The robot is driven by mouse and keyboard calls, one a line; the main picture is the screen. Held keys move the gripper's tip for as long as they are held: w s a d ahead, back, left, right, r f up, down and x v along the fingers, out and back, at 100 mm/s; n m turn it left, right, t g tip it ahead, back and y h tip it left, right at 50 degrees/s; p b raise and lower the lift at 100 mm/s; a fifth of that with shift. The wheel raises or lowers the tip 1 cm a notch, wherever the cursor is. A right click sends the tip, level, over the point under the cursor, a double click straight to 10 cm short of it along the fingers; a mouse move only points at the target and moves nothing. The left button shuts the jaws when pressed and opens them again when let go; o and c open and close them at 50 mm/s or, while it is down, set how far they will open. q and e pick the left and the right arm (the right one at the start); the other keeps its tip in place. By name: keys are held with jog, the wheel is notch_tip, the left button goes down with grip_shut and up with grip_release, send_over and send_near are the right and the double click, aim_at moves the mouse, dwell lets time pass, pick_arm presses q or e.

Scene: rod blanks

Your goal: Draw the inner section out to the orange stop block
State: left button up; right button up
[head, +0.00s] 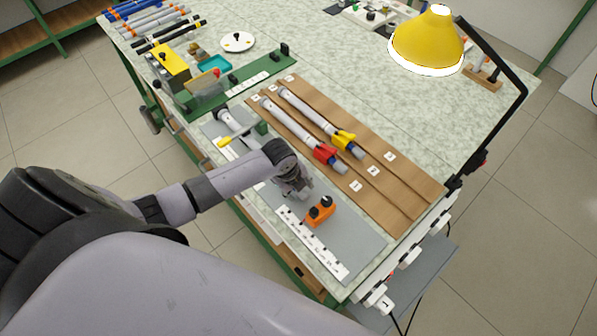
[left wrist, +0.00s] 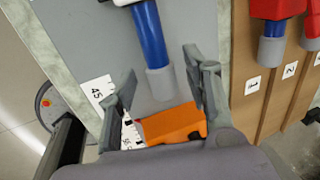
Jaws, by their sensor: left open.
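The inner section is a blue rod (left wrist: 150,35) with a grey end cap (left wrist: 160,84), coming down from the top of the left wrist view. My left gripper (left wrist: 162,72) is open, with one finger on each side of the cap and visible gaps. The orange stop block (left wrist: 175,123) lies just beyond the cap, apart from it. In the head view my left gripper (head: 298,192) is low over the grey mat, beside the orange stop block (head: 320,212). My arm hides the inner section there. A grey tube (head: 229,119) shows beyond my arm. My right gripper is not in view.
A white ruler strip (head: 312,244) runs along the grey mat (head: 355,238). A brown grooved board (head: 385,185) to the right holds two tubes with red (head: 326,155) and yellow (head: 345,139) collars. A yellow lamp (head: 425,40) stands at the upper right.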

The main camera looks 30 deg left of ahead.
pick_arm(q)
jog(key=shift+w+f, duration=0.1)
jog(key=shift+f, duration=0.3)
grip_shut()
dwell(0.4)
